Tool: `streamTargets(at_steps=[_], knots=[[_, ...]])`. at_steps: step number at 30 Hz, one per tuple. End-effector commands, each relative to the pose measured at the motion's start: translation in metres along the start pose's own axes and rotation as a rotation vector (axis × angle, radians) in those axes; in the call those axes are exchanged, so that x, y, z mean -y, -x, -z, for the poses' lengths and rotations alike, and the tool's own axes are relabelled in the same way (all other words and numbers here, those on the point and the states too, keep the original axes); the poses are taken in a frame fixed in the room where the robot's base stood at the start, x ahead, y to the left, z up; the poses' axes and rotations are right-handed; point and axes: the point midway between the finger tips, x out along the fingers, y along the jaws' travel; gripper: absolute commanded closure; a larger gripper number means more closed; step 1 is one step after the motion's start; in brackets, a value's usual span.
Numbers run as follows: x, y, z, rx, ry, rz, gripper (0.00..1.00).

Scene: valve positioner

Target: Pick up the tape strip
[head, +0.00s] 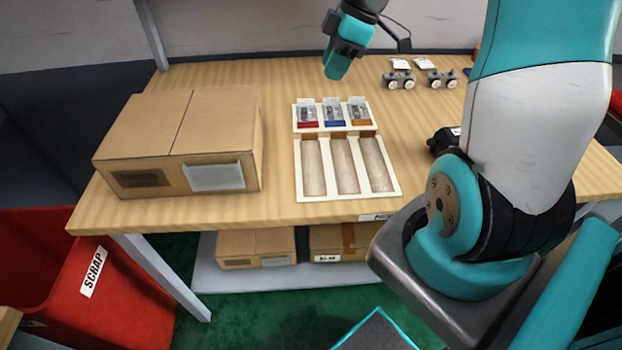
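I cannot single out a loose tape strip with certainty. A pale, shiny rectangular patch (214,177) lies on the front face of the closed cardboard box (225,115) at the table's left; it may be tape or a label. A cream tray (348,197) in the table's middle has three long slots with brownish insides. My gripper (336,73) is above the table's back half, behind the tray and apart from it. Its fingers point down and are seen too small to tell whether they are open. Nothing is visibly hanging from it.
Three small clear-topped packets, red (307,113), blue (333,112) and orange (358,111), sit at the tray's back. Valve-like devices with gauges (399,79) stand back right. A red SCRAP bin (130,300) is on the floor. Boxes (257,247) sit on the lower shelf.

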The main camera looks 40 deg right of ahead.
Motion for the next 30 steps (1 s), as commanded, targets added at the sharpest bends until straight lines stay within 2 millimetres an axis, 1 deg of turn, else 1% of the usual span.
streamTargets(at_steps=[1,4,8,15,18,21,26,30], knots=[[-0.009,-0.008,-0.015,-0.003,0.009,-0.008,0.67],[-0.016,-0.015,-0.023,-0.005,0.028,-0.012,0.67],[-0.015,-0.038,-0.022,-0.004,0.033,-0.008,0.67],[-0.015,-0.093,-0.02,-0.003,0.036,-0.007,0.67],[-0.016,-0.111,-0.02,-0.003,0.035,-0.009,0.67],[-0.016,-0.123,-0.02,-0.003,0.036,-0.011,0.67],[-0.016,-0.132,-0.019,-0.004,0.035,-0.012,0.67],[-0.015,-0.152,-0.016,-0.003,0.036,-0.008,0.67]])
